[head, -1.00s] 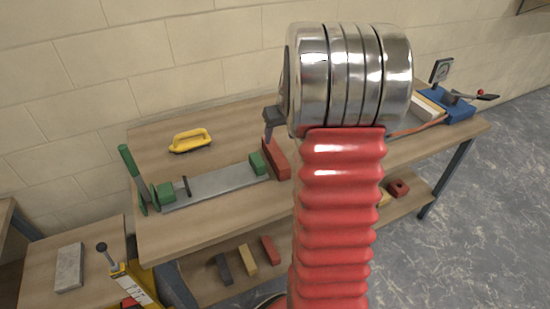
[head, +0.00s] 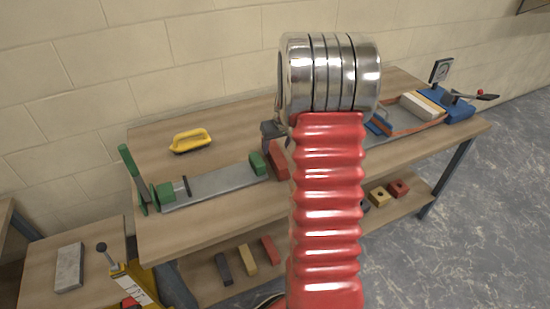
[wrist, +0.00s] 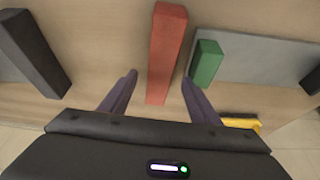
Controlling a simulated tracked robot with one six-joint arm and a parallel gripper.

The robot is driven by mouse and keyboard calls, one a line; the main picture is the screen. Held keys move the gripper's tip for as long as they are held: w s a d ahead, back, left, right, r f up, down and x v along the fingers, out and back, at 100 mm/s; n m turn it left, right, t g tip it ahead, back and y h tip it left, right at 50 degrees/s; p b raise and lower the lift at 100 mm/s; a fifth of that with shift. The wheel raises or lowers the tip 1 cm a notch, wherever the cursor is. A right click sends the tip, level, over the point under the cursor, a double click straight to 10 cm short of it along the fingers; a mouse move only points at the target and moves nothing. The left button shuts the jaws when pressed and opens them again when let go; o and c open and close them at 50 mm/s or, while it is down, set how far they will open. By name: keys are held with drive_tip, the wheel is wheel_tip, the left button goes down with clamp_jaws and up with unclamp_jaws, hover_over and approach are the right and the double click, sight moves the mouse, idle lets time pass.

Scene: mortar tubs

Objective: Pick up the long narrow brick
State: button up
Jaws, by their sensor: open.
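A long narrow red brick (head: 278,162) sits on the workbench beside a green block (head: 258,162) at the end of a grey metal plate. In the wrist view the red brick (wrist: 165,50) lies between the two dark fingers of my gripper (wrist: 159,78). The fingers are open, with a gap on both sides of the brick. The green block also shows in the wrist view (wrist: 206,63), just right of the right finger. In the head view, my arm hides most of the gripper. Another long brick, dark grey (wrist: 35,50), lies left of the gripper in the wrist view.
A yellow-handled float (head: 190,141) lies on the bench's back left. The grey plate (head: 220,187) carries a green clamp (head: 160,193) at its left end. A blue device (head: 455,106) stands at the right end. Several bricks lie on the lower shelf, including a yellow one (head: 248,260).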

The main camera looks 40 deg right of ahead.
sight(275, 151)
drive_tip(key=shift+x, duration=2.5)
drive_tip(key=shift+c, duration=0.3)
clamp_jaws()
